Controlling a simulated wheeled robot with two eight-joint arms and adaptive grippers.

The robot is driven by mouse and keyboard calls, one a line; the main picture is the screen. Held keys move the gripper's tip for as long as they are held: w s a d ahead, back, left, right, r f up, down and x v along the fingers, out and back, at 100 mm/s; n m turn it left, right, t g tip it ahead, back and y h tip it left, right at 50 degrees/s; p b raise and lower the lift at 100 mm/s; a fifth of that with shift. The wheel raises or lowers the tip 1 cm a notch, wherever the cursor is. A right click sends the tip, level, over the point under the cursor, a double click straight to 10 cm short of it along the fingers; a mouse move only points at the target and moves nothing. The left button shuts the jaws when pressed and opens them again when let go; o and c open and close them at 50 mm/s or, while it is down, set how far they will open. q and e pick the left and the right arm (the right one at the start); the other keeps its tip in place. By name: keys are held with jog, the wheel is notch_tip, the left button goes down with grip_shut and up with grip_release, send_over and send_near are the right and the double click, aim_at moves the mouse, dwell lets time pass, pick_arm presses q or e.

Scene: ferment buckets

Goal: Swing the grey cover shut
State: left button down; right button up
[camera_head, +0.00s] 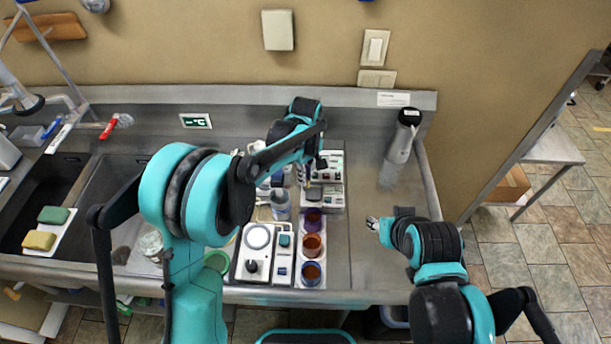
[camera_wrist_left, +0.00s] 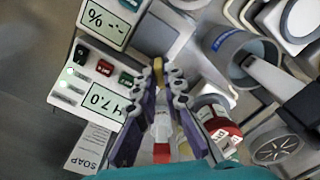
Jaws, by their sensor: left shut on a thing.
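The grey cover (camera_wrist_left: 155,35) appears to be the dark grey piece on the white instrument with displays (camera_wrist_left: 97,92) in the left wrist view. A small yellow tab (camera_wrist_left: 158,66) shows at its near edge. My left gripper (camera_wrist_left: 163,78) has its purple fingers closed on this tab. In the head view my left gripper (camera_head: 308,172) is over the white instrument (camera_head: 322,198), and my arm hides part of it. The cover's exact angle is hard to tell. My right gripper (camera_head: 373,224) is low over the counter at the right, its jaws too small to read.
A control box with a dial (camera_head: 257,238) and a row of coloured cups (camera_head: 312,246) stand in front of the instrument. A tall steel cylinder (camera_head: 401,137) stands back right. The counter right of the instrument is mostly clear.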

pick_arm(q)
jog(key=c, duration=1.6)
grip_release()
jog(key=shift+r, duration=0.1)
notch_tip(320, 180, up, 12)
jog(key=shift+f, duration=0.1)
